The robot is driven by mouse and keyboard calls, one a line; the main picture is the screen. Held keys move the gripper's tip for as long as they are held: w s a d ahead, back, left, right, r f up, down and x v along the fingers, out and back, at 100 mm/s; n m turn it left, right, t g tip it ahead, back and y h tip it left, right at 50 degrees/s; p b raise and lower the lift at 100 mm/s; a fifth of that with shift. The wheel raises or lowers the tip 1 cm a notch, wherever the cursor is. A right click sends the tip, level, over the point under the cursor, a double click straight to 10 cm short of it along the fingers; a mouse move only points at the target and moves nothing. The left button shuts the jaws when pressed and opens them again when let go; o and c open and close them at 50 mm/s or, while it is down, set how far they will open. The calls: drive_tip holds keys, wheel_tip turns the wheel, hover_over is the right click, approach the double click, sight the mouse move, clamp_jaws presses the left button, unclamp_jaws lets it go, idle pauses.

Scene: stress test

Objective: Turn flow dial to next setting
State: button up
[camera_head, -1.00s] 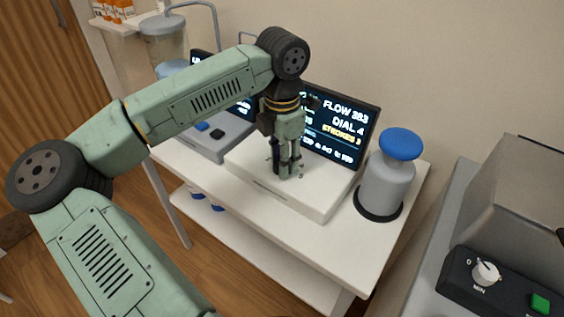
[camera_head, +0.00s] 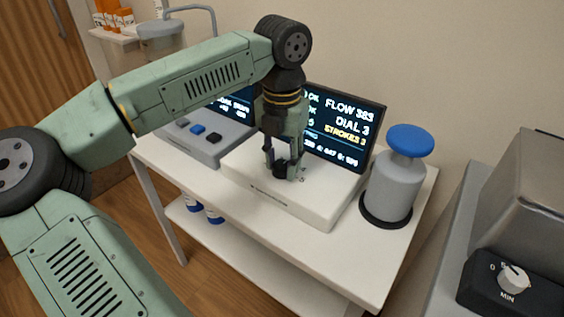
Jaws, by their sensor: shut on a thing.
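The flow dial (camera_head: 281,171) is a small dark knob on top of a white box-shaped unit (camera_head: 318,212). My gripper (camera_head: 284,168) points down and is shut on the dial, with its fingers around the sides. The fingers hide much of the dial and its markings. The dark screen (camera_head: 345,128) behind the unit reads FLOW 383, DIAL 3 and STROKES 3 in part; my gripper and arm cover its left side.
A grey bottle with a blue top (camera_head: 393,180) stands right of the unit on the white table (camera_head: 345,270). A grey device with buttons (camera_head: 205,138) stands to the left.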

sight(282, 165)
idle(0.3)
drive_tip(key=o, duration=1.2)
drive_tip(key=shift+r, duration=0.1)
wheel_tip(282, 165, up, 12)
drive_tip(key=shift+f, duration=0.1)
